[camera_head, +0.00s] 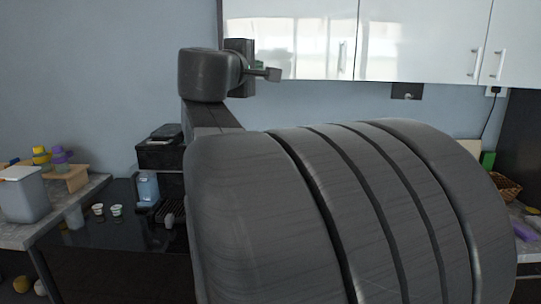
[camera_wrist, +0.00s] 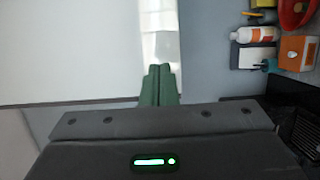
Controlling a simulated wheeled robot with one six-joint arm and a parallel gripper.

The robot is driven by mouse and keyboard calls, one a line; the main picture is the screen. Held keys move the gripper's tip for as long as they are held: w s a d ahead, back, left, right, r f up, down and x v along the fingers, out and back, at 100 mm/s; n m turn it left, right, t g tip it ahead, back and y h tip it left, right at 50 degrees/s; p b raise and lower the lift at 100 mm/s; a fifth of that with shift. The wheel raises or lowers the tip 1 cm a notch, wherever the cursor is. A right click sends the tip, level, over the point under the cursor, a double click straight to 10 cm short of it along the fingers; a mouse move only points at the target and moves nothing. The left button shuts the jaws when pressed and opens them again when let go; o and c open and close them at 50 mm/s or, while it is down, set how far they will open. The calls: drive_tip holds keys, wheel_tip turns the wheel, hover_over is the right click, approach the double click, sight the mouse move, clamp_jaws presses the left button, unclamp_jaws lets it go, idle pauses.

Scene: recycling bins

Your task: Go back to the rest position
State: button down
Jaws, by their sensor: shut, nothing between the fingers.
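My gripper (camera_wrist: 159,72) shows in the wrist view as two green fingers pressed together, with nothing between them. It points at the white cabinet front and the blue-grey wall. In the head view the end of my arm is raised in front of the wall cabinets (camera_head: 290,38), at the upper middle. The fingers are mostly hidden there behind the dark wrist parts. My large dark arm link fills the middle and right of the head view and hides much of the counter.
On the left counter (camera_head: 50,208) stand a grey bin (camera_head: 22,195) and a wooden stand (camera_head: 70,178) with yellow and purple items. A black coffee machine (camera_head: 158,155), a blue bottle (camera_head: 148,188) and two small cups (camera_head: 107,210) are nearby. A wicker basket (camera_head: 505,187) is at the right.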

drive_tip(key=s+a+m+g+h+p, duration=0.2)
drive_tip(key=a+m+h+p, duration=0.1)
drive_tip(key=a, duration=0.7)
drive_tip(key=shift+a+g+h, duration=0.3)
drive_tip(key=shift+h, duration=0.5)
drive_tip(key=shift+d+f, duration=0.1)
